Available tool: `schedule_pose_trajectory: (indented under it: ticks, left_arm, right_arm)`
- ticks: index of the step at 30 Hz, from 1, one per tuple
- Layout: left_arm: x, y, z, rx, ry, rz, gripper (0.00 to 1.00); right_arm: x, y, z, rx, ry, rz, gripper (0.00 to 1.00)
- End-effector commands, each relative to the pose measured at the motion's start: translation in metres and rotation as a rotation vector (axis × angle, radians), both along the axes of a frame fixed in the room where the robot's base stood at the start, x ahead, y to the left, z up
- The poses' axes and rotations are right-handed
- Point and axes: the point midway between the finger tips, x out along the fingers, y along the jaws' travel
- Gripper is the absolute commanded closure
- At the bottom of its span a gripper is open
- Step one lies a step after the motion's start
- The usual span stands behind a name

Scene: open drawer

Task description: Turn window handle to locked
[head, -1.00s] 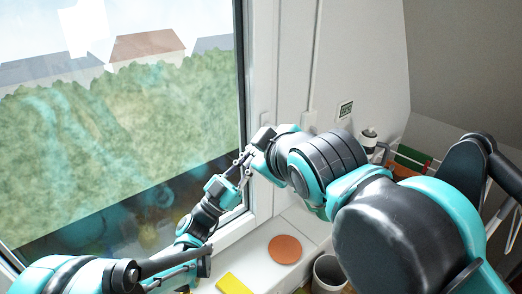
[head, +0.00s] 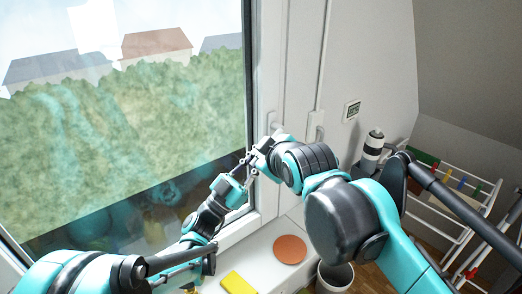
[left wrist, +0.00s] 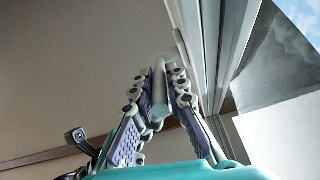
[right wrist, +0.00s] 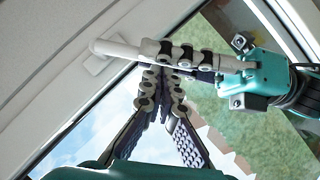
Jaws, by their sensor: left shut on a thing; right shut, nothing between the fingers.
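The white window handle (right wrist: 122,49) shows in the right wrist view, with its base on the white window frame and its lever at an angle to the frame's edge. My left gripper (right wrist: 190,58) is shut on the lever's free end. In the left wrist view the pale lever (left wrist: 158,85) lies between the left fingers (left wrist: 165,90). My right gripper (right wrist: 160,78) is shut and empty, its tips close under the lever; I cannot tell whether they touch it. In the head view both grippers meet at the window's right side, and my right arm hides much of the handle.
An orange disc (head: 290,249) and a yellow block (head: 238,283) lie on the sill. A bin (head: 335,275) stands below it. A drying rack (head: 470,200) and a dark-and-white canister (head: 373,145) are at the right. A small display (head: 352,109) is on the wall.

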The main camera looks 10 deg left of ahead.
Motion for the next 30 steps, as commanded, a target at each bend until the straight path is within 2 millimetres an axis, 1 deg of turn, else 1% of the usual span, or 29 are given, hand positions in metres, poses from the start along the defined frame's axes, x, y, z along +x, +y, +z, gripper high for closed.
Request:
schedule_pose_trajectory:
  ticks: [2, 7, 13, 14, 15, 16, 26, 30]
  left_arm:
    - [0.0, 0.0, 0.0, 0.0, 0.0, 0.0, 1.0]
    - [0.0, 0.0, 0.0, -0.002, 0.0, 0.0, 1.0]
    - [0.0, 0.002, 0.001, -0.006, -0.001, 0.001, 1.0]
    - [0.0, 0.002, 0.001, -0.006, -0.001, 0.001, 0.83]
    - [0.0, 0.002, 0.001, -0.006, -0.001, 0.002, 0.73]
    - [0.0, 0.002, 0.001, -0.006, -0.001, 0.002, 0.65]
    - [-0.001, 0.002, 0.001, -0.005, -0.002, 0.0, 0.65]
    - [-0.005, 0.007, -0.004, -0.005, -0.002, 0.001, 0.65]
  right_arm:
    - [0.0, 0.0, -0.001, -0.003, -0.004, 0.0, 1.0]
    - [0.005, -0.004, -0.012, -0.043, -0.04, -0.001, 1.0]
    - [0.005, -0.006, -0.013, -0.047, -0.038, -0.004, 1.0]
    - [0.005, -0.006, -0.014, -0.047, -0.038, -0.004, 1.0]
    - [0.005, -0.006, -0.014, -0.047, -0.038, -0.004, 1.0]
    - [0.005, -0.006, -0.014, -0.048, -0.037, -0.005, 1.0]
    - [0.006, -0.005, -0.013, -0.046, -0.039, -0.003, 1.0]
    - [0.006, -0.005, -0.012, -0.045, -0.04, -0.003, 1.0]
